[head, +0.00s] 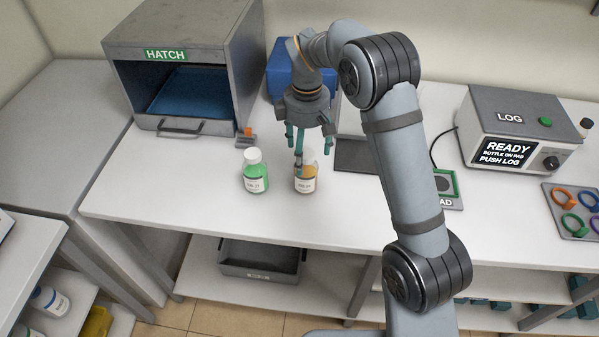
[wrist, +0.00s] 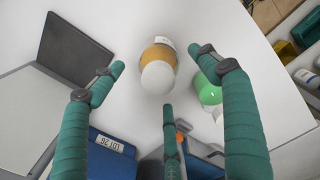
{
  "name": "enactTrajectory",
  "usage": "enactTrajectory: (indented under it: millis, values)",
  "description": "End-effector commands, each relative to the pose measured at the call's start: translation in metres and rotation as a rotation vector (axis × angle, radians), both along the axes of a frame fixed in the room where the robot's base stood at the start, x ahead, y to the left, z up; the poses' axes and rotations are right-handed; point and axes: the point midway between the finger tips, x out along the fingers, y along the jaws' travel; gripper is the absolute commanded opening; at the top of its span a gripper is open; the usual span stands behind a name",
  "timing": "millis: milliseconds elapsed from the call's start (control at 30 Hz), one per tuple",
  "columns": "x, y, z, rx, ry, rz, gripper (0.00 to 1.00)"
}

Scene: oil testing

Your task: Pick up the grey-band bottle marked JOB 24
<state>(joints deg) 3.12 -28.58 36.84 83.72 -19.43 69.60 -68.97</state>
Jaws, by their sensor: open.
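An orange bottle (head: 306,180) with a white cap and white label stands upright on the bench. Its label text is too small to read surely, and I cannot make out a grey band. My gripper (head: 305,146) is open above it, fingers pointing down, one finger overlapping the cap in the head view. In the wrist view the orange bottle (wrist: 160,57) appears between the spread fingers of my gripper (wrist: 163,76), with no clear contact. A green bottle (head: 256,176) stands to its left and also shows in the wrist view (wrist: 208,91).
A grey hatch box (head: 185,70) stands back left, with a small orange-topped item (head: 247,137) beside it. The LOG unit (head: 515,125), a pad and a tray of coloured rings (head: 575,208) are right. The bench front is clear.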

Motion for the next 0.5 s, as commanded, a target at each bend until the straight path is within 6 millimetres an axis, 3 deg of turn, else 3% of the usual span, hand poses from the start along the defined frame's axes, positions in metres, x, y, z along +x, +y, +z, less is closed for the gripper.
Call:
enactTrajectory:
  millis: [267,500]
  values:
    - [0.000,0.000,-0.024,-0.001,0.003,-0.002,0.76]
    - [0.002,0.001,-0.059,-0.001,0.003,-0.002,0.76]
